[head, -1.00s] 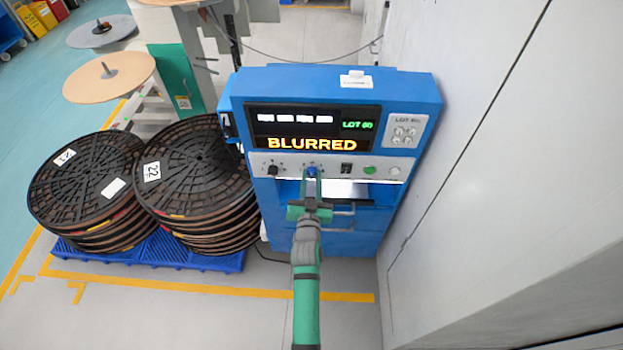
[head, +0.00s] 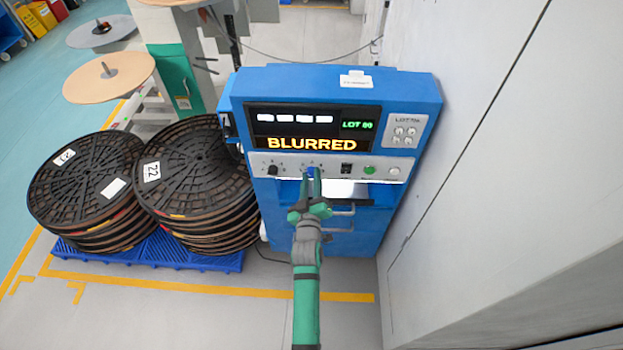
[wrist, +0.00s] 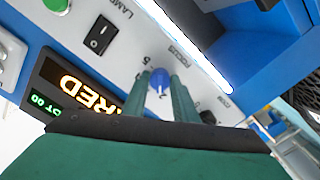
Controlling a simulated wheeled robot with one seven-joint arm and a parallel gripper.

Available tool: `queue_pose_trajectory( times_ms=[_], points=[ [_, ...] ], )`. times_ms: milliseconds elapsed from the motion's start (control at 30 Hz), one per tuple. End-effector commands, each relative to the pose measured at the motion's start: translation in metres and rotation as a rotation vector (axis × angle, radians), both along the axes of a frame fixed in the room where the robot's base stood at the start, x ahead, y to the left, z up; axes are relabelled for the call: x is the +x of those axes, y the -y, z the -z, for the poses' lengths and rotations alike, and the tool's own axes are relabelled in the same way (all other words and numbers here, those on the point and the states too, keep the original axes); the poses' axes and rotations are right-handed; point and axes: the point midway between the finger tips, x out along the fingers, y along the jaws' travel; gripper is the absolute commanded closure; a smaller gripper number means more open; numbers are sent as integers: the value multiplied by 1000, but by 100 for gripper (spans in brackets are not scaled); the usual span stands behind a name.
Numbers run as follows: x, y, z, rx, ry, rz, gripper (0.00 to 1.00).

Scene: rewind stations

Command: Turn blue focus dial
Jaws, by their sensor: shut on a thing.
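The blue focus dial (head: 311,172) sits on the light control strip of the blue machine (head: 243,90), below its display. In the wrist view the blue dial (wrist: 160,80) shows between my two green fingertips, with numbers printed around it. My gripper (head: 314,180) reaches the panel from below and is shut on the dial. In the wrist view my gripper (wrist: 162,88) looks rolled relative to the panel. The display (head: 312,143) reads BLURRED in orange letters.
A black knob (head: 272,170) is left of the dial; a black lamp switch (head: 346,169) and green button (head: 369,170) are right. Stacked black reels (head: 195,165) stand left of the machine. A pale wall (head: 480,170) closes off the right.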

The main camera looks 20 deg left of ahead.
Motion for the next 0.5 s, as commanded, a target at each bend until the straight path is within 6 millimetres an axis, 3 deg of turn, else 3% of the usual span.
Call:
queue_pose_trajectory(
  times_ms=[500],
  points=[
    [0,2,1,-98,27,2,96]
  ],
)
